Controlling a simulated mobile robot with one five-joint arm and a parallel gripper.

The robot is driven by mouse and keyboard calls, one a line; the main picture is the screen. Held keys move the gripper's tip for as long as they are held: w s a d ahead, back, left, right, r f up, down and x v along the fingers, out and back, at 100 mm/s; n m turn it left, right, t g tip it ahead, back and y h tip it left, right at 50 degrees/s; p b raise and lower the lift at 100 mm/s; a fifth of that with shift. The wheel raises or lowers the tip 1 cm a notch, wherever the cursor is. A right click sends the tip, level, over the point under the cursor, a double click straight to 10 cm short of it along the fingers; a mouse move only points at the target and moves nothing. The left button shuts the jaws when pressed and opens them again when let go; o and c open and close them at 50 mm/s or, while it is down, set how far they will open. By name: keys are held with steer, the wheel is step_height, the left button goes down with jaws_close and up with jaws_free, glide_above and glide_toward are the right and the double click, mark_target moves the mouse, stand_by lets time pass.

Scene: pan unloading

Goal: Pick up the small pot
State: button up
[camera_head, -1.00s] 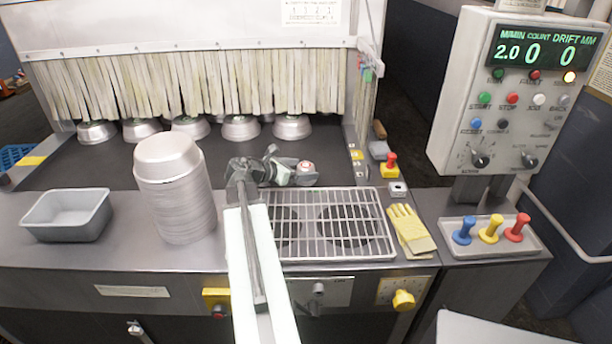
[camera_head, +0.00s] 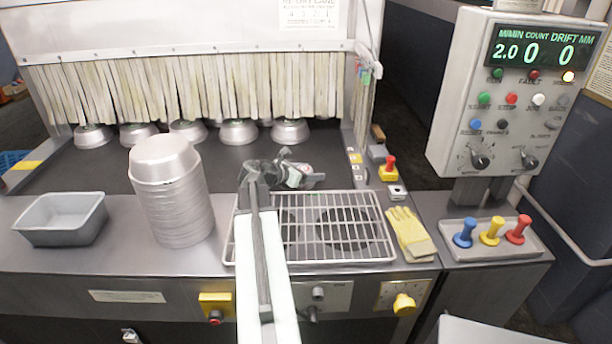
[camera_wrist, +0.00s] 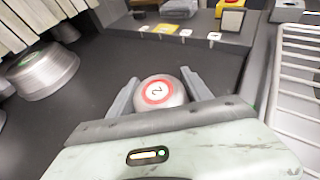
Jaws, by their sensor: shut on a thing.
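The small pot (camera_wrist: 160,92), a round pale thing with a red ring and a "2" on top, sits between the two fingers of my gripper (camera_wrist: 160,90) in the wrist view. The fingers are shut on its sides. In the head view my gripper (camera_head: 312,180) is over the dark belt, just behind the wire rack, and the pot is mostly hidden there. I cannot tell whether its base touches the belt.
A wire rack (camera_head: 342,228) lies in front of my gripper, with yellow gloves (camera_head: 409,232) on its right. A tall stack of metal pans (camera_head: 172,200) and a grey bin (camera_head: 62,219) stand left. Several pans (camera_head: 238,132) line the strip curtain. A red button (camera_head: 390,164) is at right.

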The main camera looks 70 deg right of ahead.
steer(key=shift+r, duration=0.1)
step_height(320, 180, up, 10)
steer(key=p, duration=1)
